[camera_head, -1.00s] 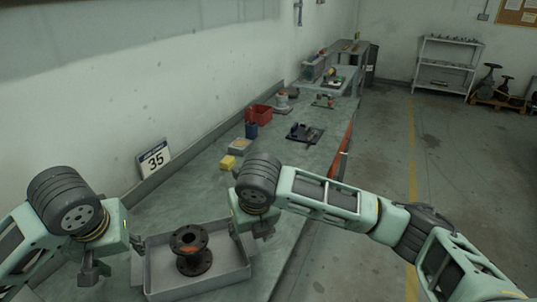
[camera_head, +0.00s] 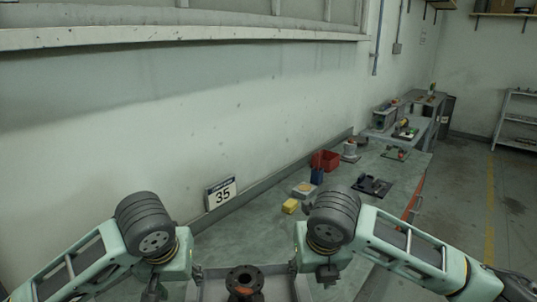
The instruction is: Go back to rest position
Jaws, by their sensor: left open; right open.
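My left gripper (camera_head: 174,281) is at the lower left, beside the left side of a grey tray (camera_head: 272,271). It is open and empty. My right gripper (camera_head: 310,271) is open and empty at the tray's right side, and its fingers are small and partly hidden by its housing. A dark flanged valve body (camera_head: 245,279) with an orange-brown part stands in the tray between the two grippers. Neither gripper touches it. The lower part of the tray and valve body is cut off by the bottom edge of the view.
The bench (camera_head: 255,232) runs away to the right along the wall. A "35" sign (camera_head: 221,194) leans at the wall. Open floor lies right.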

